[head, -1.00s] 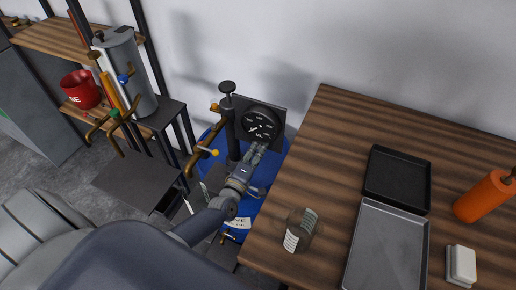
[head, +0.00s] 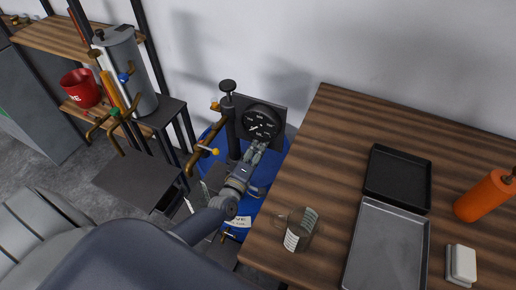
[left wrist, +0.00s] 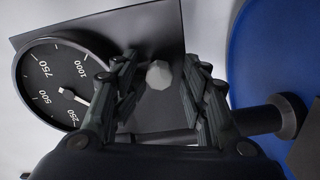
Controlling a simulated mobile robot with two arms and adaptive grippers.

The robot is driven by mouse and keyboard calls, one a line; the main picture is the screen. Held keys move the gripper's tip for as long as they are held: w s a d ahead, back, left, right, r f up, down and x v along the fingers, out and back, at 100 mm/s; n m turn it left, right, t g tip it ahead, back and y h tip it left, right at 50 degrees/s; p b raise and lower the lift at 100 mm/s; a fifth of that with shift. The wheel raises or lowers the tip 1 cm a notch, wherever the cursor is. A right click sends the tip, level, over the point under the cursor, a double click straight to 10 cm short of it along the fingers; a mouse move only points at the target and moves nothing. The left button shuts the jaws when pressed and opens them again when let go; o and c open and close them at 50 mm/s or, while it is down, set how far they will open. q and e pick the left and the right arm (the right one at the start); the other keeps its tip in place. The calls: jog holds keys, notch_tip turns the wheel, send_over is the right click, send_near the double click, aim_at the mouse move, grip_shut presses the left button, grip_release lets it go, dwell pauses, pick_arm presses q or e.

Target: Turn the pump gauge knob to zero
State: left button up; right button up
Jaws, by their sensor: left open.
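The black round pump gauge (head: 262,121) sits on a dark plate above the blue drum. In the left wrist view the gauge (left wrist: 62,82) shows white marks 250, 500, 750 and 1000. Its white needle points near the 250 side, partly behind a finger. A pale grey faceted knob (left wrist: 158,75) shows on the dark plate beside the dial. My left gripper (head: 258,147) is just below the gauge in the head view. In the wrist view the left gripper (left wrist: 163,92) is open, its fingers on either side of the knob; I cannot tell whether they touch it. My right gripper is out of view.
The blue drum (head: 275,170) stands under the gauge, with brass pipes (head: 200,155) at left. A wooden table (head: 325,150) at right holds a glass jar (head: 301,230), trays and an orange bottle (head: 486,195). A grey cylinder (head: 130,70) stands at left.

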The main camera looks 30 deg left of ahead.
pick_arm(q)
jog(key=s, duration=0.8)
jog(key=shift+d, duration=0.2)
jog(key=shift+f, duration=0.1)
